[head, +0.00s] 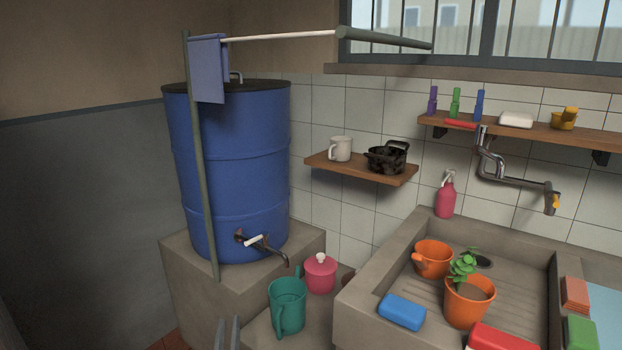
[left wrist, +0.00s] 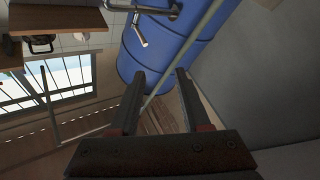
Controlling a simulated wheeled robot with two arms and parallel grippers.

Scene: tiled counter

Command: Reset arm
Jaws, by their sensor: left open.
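My left gripper (head: 228,333) shows at the bottom edge of the head view, with only its two dark fingertips visible. They stand apart with nothing between them, left of the teal watering can. In the left wrist view the gripper (left wrist: 160,74) is open and empty. The blue barrel (left wrist: 190,30) and its tap lie beyond the fingers there. My right gripper is not in view.
The sink (head: 365,325) at right holds an orange pot and a potted plant (head: 469,300). A rail (head: 280,36) crosses above.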

